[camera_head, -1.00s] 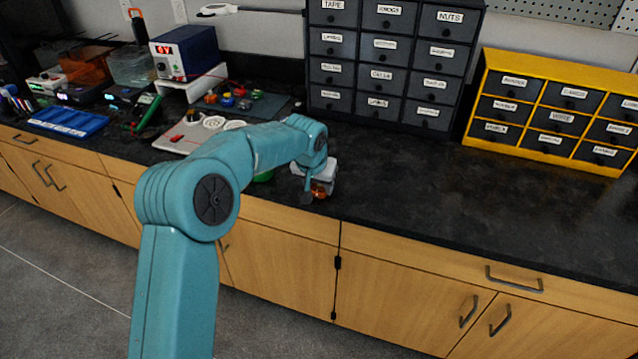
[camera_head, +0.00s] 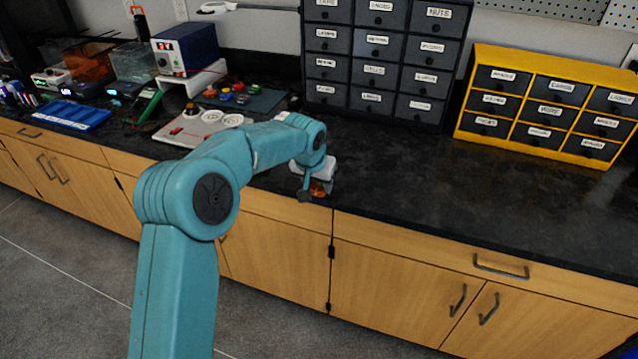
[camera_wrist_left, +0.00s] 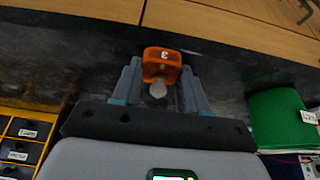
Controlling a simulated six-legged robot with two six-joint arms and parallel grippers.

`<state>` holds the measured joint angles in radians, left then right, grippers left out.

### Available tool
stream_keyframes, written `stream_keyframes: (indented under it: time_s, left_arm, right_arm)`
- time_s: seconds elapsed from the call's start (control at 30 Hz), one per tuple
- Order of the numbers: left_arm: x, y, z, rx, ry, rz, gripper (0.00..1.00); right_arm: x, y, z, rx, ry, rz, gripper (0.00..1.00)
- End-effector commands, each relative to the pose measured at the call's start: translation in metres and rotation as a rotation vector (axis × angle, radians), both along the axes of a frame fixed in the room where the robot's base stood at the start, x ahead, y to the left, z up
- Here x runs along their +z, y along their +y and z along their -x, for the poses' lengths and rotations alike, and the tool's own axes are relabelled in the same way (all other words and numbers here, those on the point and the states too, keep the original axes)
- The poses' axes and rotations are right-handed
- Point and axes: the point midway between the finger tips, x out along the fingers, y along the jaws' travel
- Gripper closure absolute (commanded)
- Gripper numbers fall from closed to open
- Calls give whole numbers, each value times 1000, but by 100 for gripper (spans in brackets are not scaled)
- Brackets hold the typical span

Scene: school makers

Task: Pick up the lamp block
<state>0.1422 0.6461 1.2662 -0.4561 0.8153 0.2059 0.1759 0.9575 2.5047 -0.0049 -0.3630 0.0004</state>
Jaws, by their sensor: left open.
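The lamp block appears to be the small orange block with a pale bulb-like knob (camera_wrist_left: 162,66) in the left wrist view, marked with a "3". It stands on the dark countertop close to the front edge. My left gripper (camera_wrist_left: 158,88) is open, with one finger on each side of the block; I cannot tell whether they touch it. In the head view my left gripper (camera_head: 314,188) is at the counter's front edge, and only a bit of the orange block (camera_head: 320,187) shows beneath it. My right gripper is not in view.
A yellow drawer cabinet (camera_head: 462,95) and a dark drawer cabinet (camera_head: 380,50) stand at the back. A light board with round parts (camera_head: 180,130) lies left. The countertop (camera_head: 430,190) to the right is clear.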

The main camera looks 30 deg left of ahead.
Motion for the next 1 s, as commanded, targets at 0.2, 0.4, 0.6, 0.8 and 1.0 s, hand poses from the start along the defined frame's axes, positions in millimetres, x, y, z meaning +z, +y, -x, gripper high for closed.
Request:
stream_keyframes:
  time_s: [0.2, 0.4, 0.6, 0.8, 1.0]
  left_arm:
    - [0, -1, 0, 0, 0, 0, 27]
    - [1, -2, 2, -1, 0, -1, 27]
    - [27, -5, 11, 0, -4, -1, 27]
    - [73, -8, 30, -1, -4, -1, 27]
    - [116, -10, 47, 0, -4, -1, 27]
  right_arm:
    - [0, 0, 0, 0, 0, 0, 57]
    - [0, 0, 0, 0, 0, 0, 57]
    - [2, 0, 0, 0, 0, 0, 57]
    - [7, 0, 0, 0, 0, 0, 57]
    - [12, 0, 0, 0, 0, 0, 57]
